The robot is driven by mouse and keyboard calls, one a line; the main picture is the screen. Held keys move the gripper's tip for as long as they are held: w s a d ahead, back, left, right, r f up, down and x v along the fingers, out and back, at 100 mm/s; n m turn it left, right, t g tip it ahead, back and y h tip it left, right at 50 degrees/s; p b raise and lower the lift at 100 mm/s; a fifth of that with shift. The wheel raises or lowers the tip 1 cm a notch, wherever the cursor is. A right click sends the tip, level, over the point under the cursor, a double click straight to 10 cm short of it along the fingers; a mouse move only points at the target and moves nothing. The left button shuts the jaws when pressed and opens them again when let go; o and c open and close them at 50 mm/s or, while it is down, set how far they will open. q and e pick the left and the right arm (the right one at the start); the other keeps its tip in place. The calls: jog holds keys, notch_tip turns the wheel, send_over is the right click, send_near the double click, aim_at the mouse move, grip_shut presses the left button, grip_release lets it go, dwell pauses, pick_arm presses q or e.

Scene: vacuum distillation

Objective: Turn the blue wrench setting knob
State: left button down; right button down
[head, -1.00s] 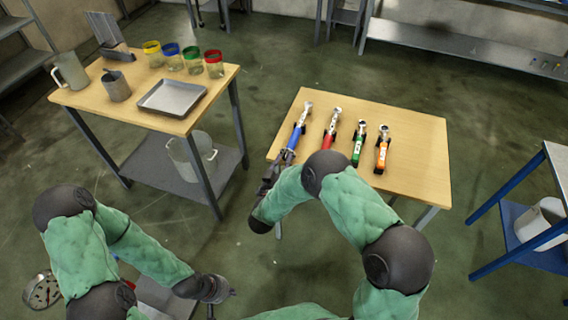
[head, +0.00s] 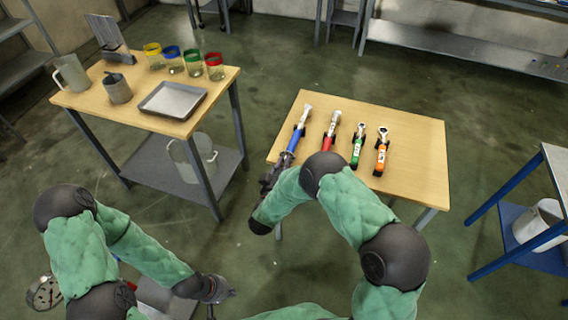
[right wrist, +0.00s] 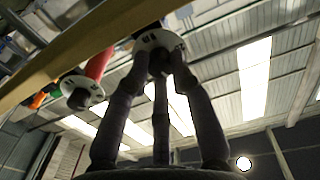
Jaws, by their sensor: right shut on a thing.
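The blue wrench (head: 295,137) lies at the left of a row of wrenches on the wooden table, its handle end toward me at the table's near edge. In the right wrist view its knob end, with a white marked ring (right wrist: 158,40), is between my right gripper's fingers. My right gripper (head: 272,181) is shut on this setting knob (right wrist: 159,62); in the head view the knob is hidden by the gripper. My left gripper (head: 222,290) is low at the bottom, away from the table; its fingers are too small to read.
A red wrench (head: 331,133), a green wrench (head: 357,150) and an orange wrench (head: 381,154) lie to the right on the table (head: 420,165). Another table (head: 215,80) at left holds jars, a tray and a jug. A blue-framed stand (head: 490,235) is at right.

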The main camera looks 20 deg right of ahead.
jog(key=n+p, duration=0.2)
jog(key=n, duration=0.3)
jog(key=shift+n, duration=0.3)
jog(key=shift+s+f, duration=0.1)
dwell(0.4)
jog(key=c, duration=1.4)
grip_release()
jog(key=shift+o, duration=0.2)
jog(key=shift+a, duration=0.1)
jog(key=v, duration=1.2)
